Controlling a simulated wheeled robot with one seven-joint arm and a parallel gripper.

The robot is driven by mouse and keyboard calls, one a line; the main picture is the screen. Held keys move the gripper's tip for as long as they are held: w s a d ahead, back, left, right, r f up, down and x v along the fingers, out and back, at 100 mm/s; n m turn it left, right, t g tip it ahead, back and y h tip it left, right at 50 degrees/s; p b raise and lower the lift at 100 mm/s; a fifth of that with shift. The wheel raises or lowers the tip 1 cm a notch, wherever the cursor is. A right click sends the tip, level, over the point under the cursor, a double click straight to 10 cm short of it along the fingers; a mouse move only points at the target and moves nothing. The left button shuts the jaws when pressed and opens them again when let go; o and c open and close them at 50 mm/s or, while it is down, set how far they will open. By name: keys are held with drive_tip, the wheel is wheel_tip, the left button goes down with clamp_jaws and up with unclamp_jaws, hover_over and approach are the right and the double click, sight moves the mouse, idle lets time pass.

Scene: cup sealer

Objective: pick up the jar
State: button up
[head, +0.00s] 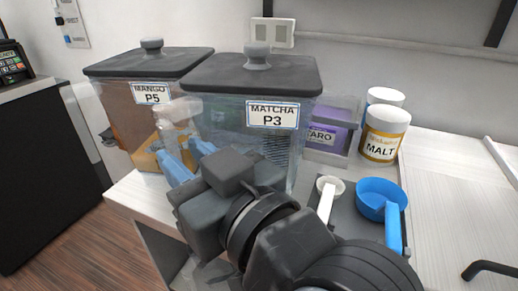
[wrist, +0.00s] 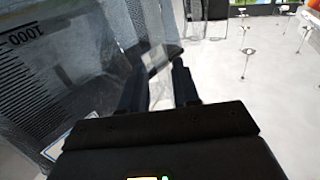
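A small clear jar (head: 176,118) with a pale top stands out in front of the large dispensers in the head view. Its lower part is hard to make out against the mango dispenser. My gripper (head: 186,160) has its blue-looking fingers apart just below and in front of the jar. In the wrist view my gripper (wrist: 160,88) shows two dark fingers with a gap between them. A clear surface (wrist: 156,56), apparently the jar, shows in and beyond that gap. I cannot tell whether the fingers touch it.
The mango P5 dispenser (head: 118,112) and matcha P3 dispenser (head: 225,122) stand close by. A taro container (head: 325,142) and malt jar (head: 384,136) stand to the right. A white scoop (head: 328,192) and blue scoop (head: 376,192) lie on a dark tray. The right counter is mostly clear.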

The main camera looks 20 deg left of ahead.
sight(164, 140)
drive_tip(key=shift+p+x, duration=0.6)
drive_tip(key=shift+x, duration=2.35)
drive_tip(key=shift+s+f, duration=0.1)
drive_tip(key=shift+s, duration=0.05)
clamp_jaws()
